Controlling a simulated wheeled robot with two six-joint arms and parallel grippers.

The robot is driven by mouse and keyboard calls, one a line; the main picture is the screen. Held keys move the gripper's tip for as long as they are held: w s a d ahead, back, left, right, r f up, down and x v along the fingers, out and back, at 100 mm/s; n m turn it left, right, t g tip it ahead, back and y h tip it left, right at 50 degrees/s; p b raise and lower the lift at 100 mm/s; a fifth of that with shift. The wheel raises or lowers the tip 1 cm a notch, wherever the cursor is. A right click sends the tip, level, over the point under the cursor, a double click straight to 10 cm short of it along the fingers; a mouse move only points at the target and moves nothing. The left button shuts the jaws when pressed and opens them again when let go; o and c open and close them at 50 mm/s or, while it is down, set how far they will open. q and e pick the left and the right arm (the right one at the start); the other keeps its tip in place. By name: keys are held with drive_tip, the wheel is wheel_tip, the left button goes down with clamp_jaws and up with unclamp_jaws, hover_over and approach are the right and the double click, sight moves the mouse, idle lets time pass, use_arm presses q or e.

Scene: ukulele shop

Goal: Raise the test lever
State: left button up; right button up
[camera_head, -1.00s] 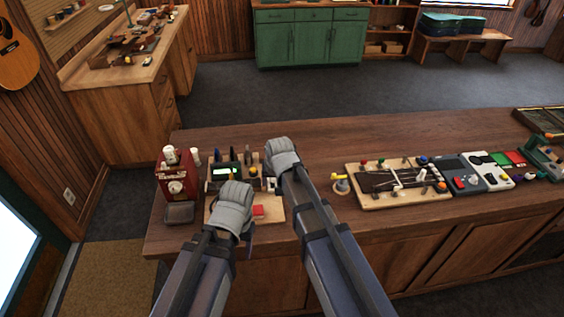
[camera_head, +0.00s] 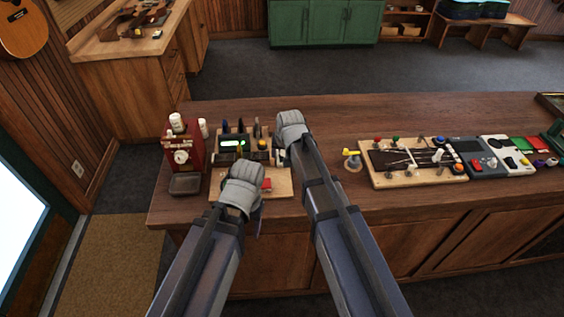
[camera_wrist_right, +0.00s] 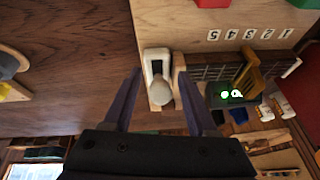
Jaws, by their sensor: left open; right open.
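In the right wrist view, a white lever with a rounded pale knob (camera_wrist_right: 160,93) is set in a white slotted plate at the edge of a wooden board (camera_wrist_right: 180,25). My right gripper (camera_wrist_right: 160,74) is open, with one finger on each side of the lever; I cannot tell whether either finger touches it. In the head view my right gripper (camera_head: 291,128) is at the board's right edge and hides the lever.
A dark device with a lit green display (camera_head: 231,143) is on the board, with a red block (camera_head: 266,184) nearer the front. A red machine (camera_head: 183,150) stands at left. A yellow-topped knob (camera_head: 351,155) and a wooden parts board (camera_head: 415,163) are at right. The counter behind is clear.

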drive_tip(key=shift+b+x, duration=0.4)
drive_tip(key=shift+x, duration=0.45)
clamp_jaws()
idle(0.8)
